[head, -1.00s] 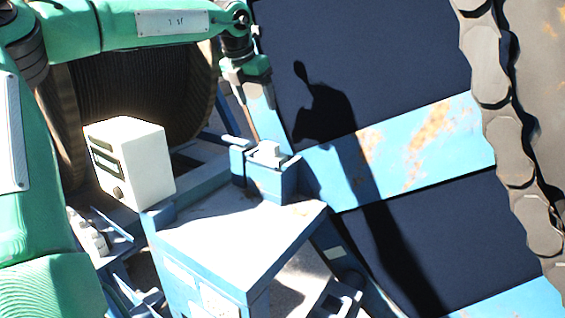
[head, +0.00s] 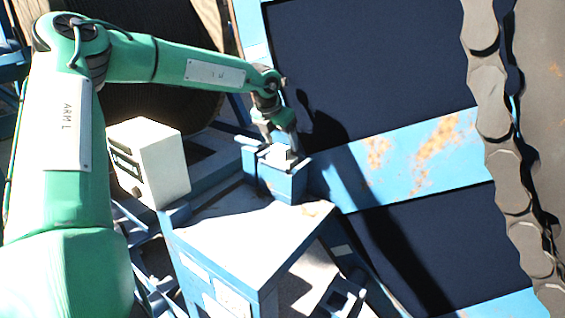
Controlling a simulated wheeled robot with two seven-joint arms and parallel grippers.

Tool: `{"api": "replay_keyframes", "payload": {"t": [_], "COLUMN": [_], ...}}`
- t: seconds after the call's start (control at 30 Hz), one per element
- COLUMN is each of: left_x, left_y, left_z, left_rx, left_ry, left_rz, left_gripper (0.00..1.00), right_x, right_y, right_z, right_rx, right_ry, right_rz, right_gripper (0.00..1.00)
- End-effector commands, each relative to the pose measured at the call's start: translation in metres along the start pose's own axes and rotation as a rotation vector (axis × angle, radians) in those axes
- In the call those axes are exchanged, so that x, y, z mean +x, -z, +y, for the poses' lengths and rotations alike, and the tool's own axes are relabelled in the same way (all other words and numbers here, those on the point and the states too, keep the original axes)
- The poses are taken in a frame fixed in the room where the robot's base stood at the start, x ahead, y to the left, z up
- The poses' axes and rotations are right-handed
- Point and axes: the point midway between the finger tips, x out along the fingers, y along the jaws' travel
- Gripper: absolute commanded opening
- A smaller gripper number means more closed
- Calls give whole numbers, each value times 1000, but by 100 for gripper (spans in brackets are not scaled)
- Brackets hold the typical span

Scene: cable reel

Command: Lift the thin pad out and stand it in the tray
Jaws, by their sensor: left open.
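A small pale block (head: 273,157) shows at the top of a blue box-like holder (head: 284,184) at the corner of the blue frame; it may be the thin pad, but I cannot tell its thickness. My left gripper (head: 279,148) is open and points down right over this holder. Its fingertips are at the pale block and partly cover it; I cannot tell whether they touch it. No tray can be made out with certainty. My right gripper is not in view.
A white box (head: 150,165) with dark slots stands left of the holder. A blue stand with a pale flat top (head: 245,235) is in front. A large dark reel (head: 150,100) is behind my left arm. Dark panels and a rusty blue beam (head: 400,155) lie right.

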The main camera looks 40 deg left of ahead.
Motion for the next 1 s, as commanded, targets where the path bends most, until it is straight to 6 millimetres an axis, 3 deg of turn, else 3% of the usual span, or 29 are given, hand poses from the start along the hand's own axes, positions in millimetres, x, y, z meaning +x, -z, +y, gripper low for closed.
{"api": "replay_keyframes", "payload": {"t": [0.2,0.47,0.8,0.83,1.0], "left_x": [14,15,15,15,13], "left_y": [0,0,0,0,-2], "left_z": [0,0,0,0,0], "left_rx": [-1,-1,-1,-1,-1], "left_ry": [1,1,0,0,1], "left_rz": [-1,-2,-2,-2,-6], "left_gripper": [73,71,4,0,0], "right_x": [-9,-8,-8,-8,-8], "right_y": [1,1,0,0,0], "right_z": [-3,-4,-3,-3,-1], "right_rx": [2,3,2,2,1], "right_ry": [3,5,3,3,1], "right_rz": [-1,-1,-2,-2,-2], "right_gripper": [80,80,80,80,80]}}
